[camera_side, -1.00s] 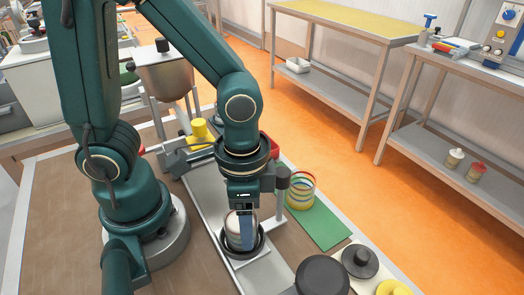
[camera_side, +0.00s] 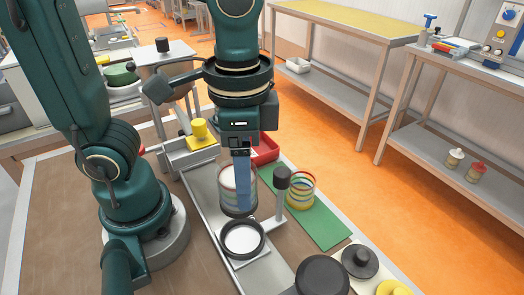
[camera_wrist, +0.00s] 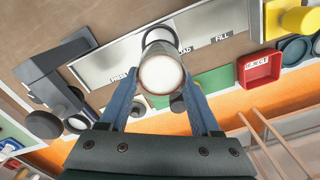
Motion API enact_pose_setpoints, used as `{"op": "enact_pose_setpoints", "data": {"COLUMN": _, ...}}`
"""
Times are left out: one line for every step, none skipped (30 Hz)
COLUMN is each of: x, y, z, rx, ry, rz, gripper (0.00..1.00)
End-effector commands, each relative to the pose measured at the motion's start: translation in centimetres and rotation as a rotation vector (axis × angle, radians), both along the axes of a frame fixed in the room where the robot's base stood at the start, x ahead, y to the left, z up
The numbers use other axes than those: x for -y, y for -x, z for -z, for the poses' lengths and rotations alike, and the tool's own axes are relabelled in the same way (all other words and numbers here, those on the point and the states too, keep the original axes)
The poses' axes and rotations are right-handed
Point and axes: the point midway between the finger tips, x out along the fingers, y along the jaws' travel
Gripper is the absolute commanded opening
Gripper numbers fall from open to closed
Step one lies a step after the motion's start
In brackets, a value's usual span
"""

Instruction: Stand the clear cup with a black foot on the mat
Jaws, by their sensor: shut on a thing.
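The clear cup with a black foot (camera_side: 226,182) is held upright, with white contents inside. My gripper (camera_side: 241,200) is shut on its sides, one blue finger in front of it. In the wrist view the cup (camera_wrist: 161,75) sits between both fingers, its round white top facing the camera. The cup hangs above and slightly behind an empty black ring holder (camera_side: 243,238) with a pale centre. The green mat (camera_side: 325,228) lies to the right of the holder, apart from the cup. Part of the mat shows in the wrist view (camera_wrist: 213,80).
A black-topped post (camera_side: 282,185) rises between the holder and mat. A red tray (camera_side: 265,150) is behind. Black and yellow round parts lie at front right. The mat's near part is clear.

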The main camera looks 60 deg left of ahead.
Motion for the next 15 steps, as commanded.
{"op": "enact_pose_setpoints", "data": {"x": 0.0, "y": -0.1, "z": -0.7, "rx": 0.004, "ry": 0.002, "rz": 0.000, "gripper": 0.00}}
{"op": "enact_pose_setpoints", "data": {"x": 0.1, "y": -0.1, "z": -1.1, "rx": 0.006, "ry": 0.003, "rz": 0.000, "gripper": 0.00}}
{"op": "enact_pose_setpoints", "data": {"x": 0.1, "y": -0.1, "z": -1.7, "rx": 0.008, "ry": 0.003, "rz": 0.000, "gripper": 0.00}}
{"op": "enact_pose_setpoints", "data": {"x": 0.1, "y": -0.1, "z": -2.3, "rx": 0.008, "ry": 0.003, "rz": 0.000, "gripper": 0.00}}
{"op": "enact_pose_setpoints", "data": {"x": 0.0, "y": -0.1, "z": -2.9, "rx": 0.008, "ry": 0.003, "rz": 0.000, "gripper": 0.00}}
{"op": "enact_pose_setpoints", "data": {"x": 0.1, "y": -0.1, "z": -3.5, "rx": 0.008, "ry": 0.003, "rz": 0.000, "gripper": 0.00}}
{"op": "enact_pose_setpoints", "data": {"x": 0.1, "y": -0.1, "z": -4.0, "rx": 0.008, "ry": 0.003, "rz": 0.000, "gripper": 0.00}}
{"op": "enact_pose_setpoints", "data": {"x": 0.1, "y": -0.1, "z": -4.6, "rx": 0.008, "ry": 0.003, "rz": 0.000, "gripper": 0.00}}
{"op": "enact_pose_setpoints", "data": {"x": 0.0, "y": -0.1, "z": -5.3, "rx": 0.008, "ry": 0.003, "rz": 0.000, "gripper": 0.00}}
{"op": "enact_pose_setpoints", "data": {"x": 0.2, "y": -0.6, "z": -5.3, "rx": 0.002, "ry": 0.001, "rz": 0.000, "gripper": 0.00}}
{"op": "enact_pose_setpoints", "data": {"x": 0.4, "y": -1.2, "z": -5.4, "rx": 0.001, "ry": 0.000, "rz": 0.000, "gripper": 0.00}}
{"op": "enact_pose_setpoints", "data": {"x": 0.7, "y": -1.8, "z": -5.6, "rx": 0.000, "ry": 0.000, "rz": 0.000, "gripper": 0.00}}
{"op": "enact_pose_setpoints", "data": {"x": 0.8, "y": -2.3, "z": -5.7, "rx": -0.001, "ry": 0.000, "rz": 0.000, "gripper": 0.00}}
{"op": "enact_pose_setpoints", "data": {"x": 1.0, "y": -2.7, "z": -5.8, "rx": -0.001, "ry": 0.000, "rz": 0.000, "gripper": 0.00}}
{"op": "enact_pose_setpoints", "data": {"x": 1.3, "y": -3.4, "z": -6.0, "rx": -0.001, "ry": 0.000, "rz": 0.000, "gripper": 0.00}}
